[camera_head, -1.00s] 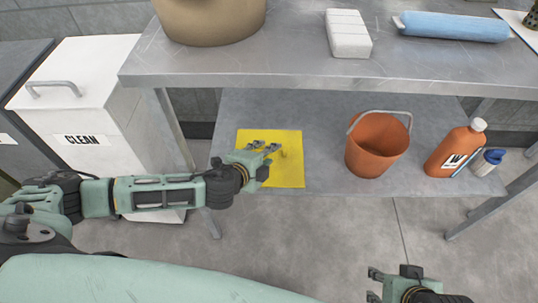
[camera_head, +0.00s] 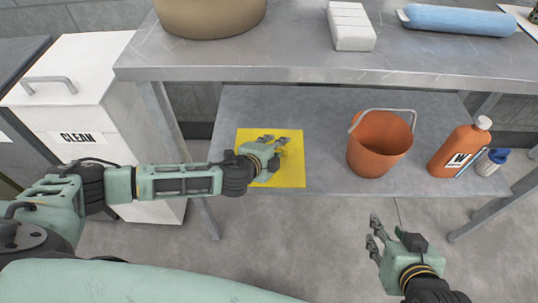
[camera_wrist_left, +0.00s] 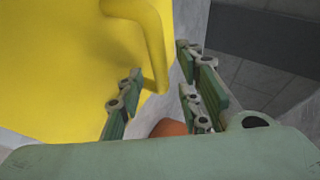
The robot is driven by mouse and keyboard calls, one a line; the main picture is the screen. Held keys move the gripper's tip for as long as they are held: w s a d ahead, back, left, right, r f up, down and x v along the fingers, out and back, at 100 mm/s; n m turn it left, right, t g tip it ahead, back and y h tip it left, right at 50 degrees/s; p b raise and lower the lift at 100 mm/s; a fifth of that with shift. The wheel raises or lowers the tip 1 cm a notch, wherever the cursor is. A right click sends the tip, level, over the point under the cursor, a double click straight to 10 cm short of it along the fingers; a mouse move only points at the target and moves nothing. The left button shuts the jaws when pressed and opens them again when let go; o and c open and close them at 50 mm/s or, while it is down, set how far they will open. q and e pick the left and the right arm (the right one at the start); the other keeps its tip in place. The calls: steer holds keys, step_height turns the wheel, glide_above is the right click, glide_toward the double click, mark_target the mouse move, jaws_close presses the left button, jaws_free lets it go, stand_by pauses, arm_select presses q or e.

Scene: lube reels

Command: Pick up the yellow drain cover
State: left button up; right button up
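The yellow drain cover (camera_head: 292,172) is a flat square on the lower shelf, at its left end. My left gripper (camera_head: 274,140) is over the cover and hides part of it. In the left wrist view the cover (camera_wrist_left: 60,70) fills the upper left, and its raised yellow edge or handle comes down toward the gap between the fingers. The left fingers (camera_wrist_left: 160,100) are apart, with no grip on the cover visible. My right gripper (camera_head: 373,234) is in front of the shelf, over the floor, with its fingers apart and empty.
An orange bucket (camera_head: 379,150) stands right of the cover, with an orange bottle (camera_head: 458,150) and a small blue-capped container (camera_head: 492,160) farther right. The metal tabletop (camera_head: 290,50) overhangs the lower shelf (camera_head: 325,165). A white bin (camera_head: 100,110) stands at left.

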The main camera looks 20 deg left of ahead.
arm_select(q)
jaws_close()
stand_by(0.6)
